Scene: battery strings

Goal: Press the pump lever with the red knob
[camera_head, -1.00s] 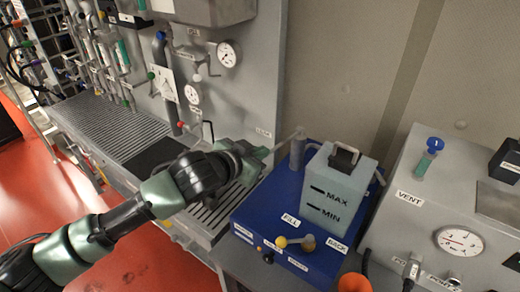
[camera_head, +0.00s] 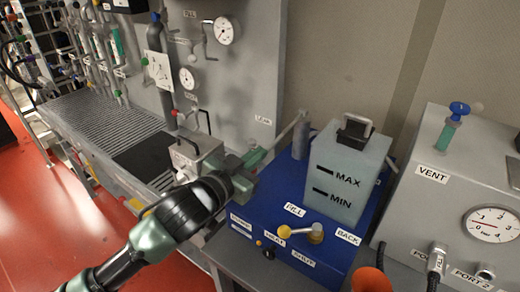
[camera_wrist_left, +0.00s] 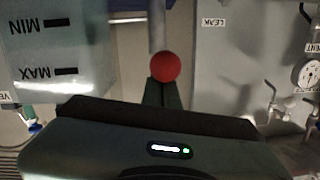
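The pump lever (camera_head: 285,132) is a thin grey rod sloping down to the left from the grey pump cylinder (camera_head: 301,140) on the blue unit. Its red knob (camera_wrist_left: 165,67) shows whole in the left wrist view; my gripper hides it in the head view. My left gripper (camera_head: 257,158) is at the lever's free end. In the left wrist view its dark fingers (camera_wrist_left: 162,95) are together, with their tips right at the knob's lower edge in the picture. I cannot tell whether they touch it. My right gripper is in neither view.
A translucent MAX/MIN tank (camera_head: 345,172) stands on the blue base (camera_head: 240,212), right of the pump. A small yellow-knobbed valve (camera_head: 300,232) is in front. A grey gauge box (camera_head: 450,190) stands at right, a panel with gauges (camera_head: 227,31) behind at left.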

